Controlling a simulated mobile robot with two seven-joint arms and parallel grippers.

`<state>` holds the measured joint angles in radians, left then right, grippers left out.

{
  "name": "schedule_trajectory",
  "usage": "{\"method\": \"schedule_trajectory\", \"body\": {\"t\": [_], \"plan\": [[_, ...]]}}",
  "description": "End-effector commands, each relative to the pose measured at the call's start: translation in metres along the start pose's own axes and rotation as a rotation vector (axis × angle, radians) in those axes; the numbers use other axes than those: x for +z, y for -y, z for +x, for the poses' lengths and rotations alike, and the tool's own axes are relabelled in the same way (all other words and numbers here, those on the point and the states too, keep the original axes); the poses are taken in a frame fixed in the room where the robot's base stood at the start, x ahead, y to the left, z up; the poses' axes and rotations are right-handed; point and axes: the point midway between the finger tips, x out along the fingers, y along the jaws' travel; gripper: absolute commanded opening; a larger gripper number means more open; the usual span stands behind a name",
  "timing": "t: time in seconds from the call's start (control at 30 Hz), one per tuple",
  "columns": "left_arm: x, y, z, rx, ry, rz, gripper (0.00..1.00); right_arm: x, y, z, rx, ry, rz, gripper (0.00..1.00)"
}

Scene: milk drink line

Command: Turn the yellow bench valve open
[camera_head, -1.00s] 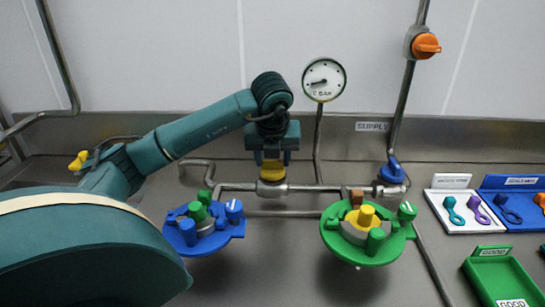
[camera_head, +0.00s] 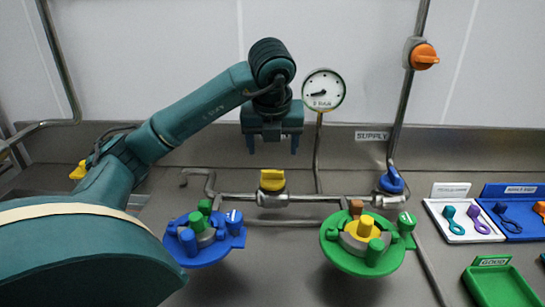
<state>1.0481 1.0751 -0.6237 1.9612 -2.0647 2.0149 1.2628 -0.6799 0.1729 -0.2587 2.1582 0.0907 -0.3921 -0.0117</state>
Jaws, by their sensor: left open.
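The yellow bench valve (camera_head: 272,180) sits on the steel pipe (camera_head: 325,199) at the middle of the bench. Its yellow handle shows whole, with its broad face toward me, seemingly lying along the pipe. My left gripper (camera_head: 272,147) is above the valve, pointing down. Its two fingers are apart and empty, with a clear gap between their tips and the handle. A round pressure gauge (camera_head: 323,90) stands behind on a thin pipe, its needle pointing to the left. My right gripper is not in view.
A blue valve (camera_head: 391,180) sits at the pipe's right end. An orange valve (camera_head: 423,56) is on the wall pipe. A blue fixture (camera_head: 203,257) and a green fixture (camera_head: 362,267) stand in front. Trays (camera_head: 460,230) with colored parts and a green tray (camera_head: 495,290) are at right.

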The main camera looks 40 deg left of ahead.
Motion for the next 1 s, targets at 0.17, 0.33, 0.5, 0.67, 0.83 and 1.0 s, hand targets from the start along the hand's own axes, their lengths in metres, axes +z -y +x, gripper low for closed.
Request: {"method": "schedule_trajectory", "body": {"t": [0.17,0.33,0.5,0.67,0.83,1.0], "plan": [[0.003,-0.001,-0.036,0.001,0.003,0.000,0.68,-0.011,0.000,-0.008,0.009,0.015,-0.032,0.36],[0.001,0.000,-0.045,0.001,0.000,0.000,0.68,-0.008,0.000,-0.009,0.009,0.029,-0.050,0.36],[0.000,-0.001,-0.046,0.002,-0.001,-0.001,0.68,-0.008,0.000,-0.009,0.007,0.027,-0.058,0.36],[0.000,-0.001,-0.045,0.002,-0.001,-0.001,0.68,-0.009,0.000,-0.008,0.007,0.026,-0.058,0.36],[0.000,0.000,-0.045,0.002,-0.001,-0.001,0.68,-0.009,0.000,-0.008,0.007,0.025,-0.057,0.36],[0.000,0.000,-0.045,0.002,-0.001,-0.001,0.68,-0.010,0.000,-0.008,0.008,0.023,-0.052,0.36]]}}
